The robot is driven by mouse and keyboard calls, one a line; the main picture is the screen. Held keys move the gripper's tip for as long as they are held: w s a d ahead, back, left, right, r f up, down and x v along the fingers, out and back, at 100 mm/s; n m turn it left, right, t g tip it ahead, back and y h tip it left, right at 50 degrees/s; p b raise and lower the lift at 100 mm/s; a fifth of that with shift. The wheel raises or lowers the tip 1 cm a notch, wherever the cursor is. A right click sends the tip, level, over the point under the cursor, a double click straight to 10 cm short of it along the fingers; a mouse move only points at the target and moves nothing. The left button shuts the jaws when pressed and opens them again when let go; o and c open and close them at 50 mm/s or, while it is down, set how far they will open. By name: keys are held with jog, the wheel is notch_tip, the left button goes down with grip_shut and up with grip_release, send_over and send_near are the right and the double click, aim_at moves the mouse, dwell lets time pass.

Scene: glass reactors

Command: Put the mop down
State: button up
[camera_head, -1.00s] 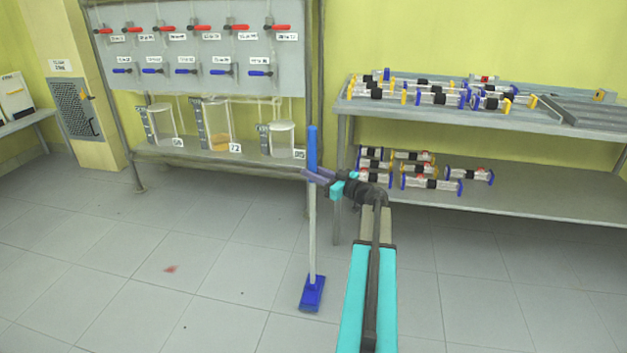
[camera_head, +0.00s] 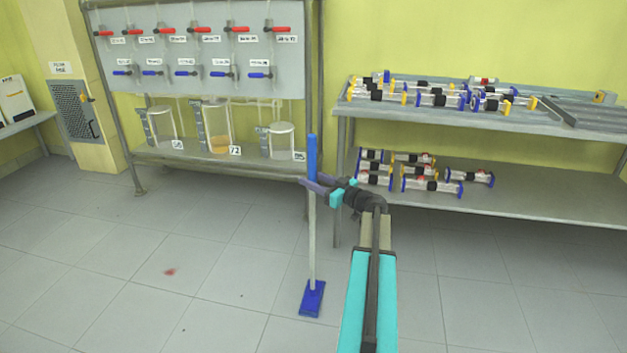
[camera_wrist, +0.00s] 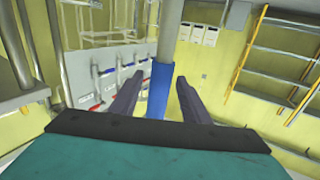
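The mop stands nearly upright on the tiled floor, with a blue grip (camera_head: 312,158), a pale pole (camera_head: 312,240) and a flat blue head (camera_head: 312,298). My gripper (camera_head: 316,184) is at the lower part of the blue grip. In the wrist view the two dark fingers of my gripper (camera_wrist: 158,95) stand apart on either side of the blue grip (camera_wrist: 160,88), with a gap showing on both sides. The grip is between the fingers but does not look clamped.
A metal shelf (camera_head: 480,203) with several glass reactors stands right of the mop. A valve panel rack (camera_head: 205,60) with glass vessels is behind it. A reddish stain (camera_head: 169,272) marks the floor.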

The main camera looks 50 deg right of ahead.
jog(key=shift+r, duration=0.1)
jog(key=s+d+p, duration=0.1)
jog(key=s+p, duration=0.1)
jog(key=s, duration=1)
dwell(0.8)
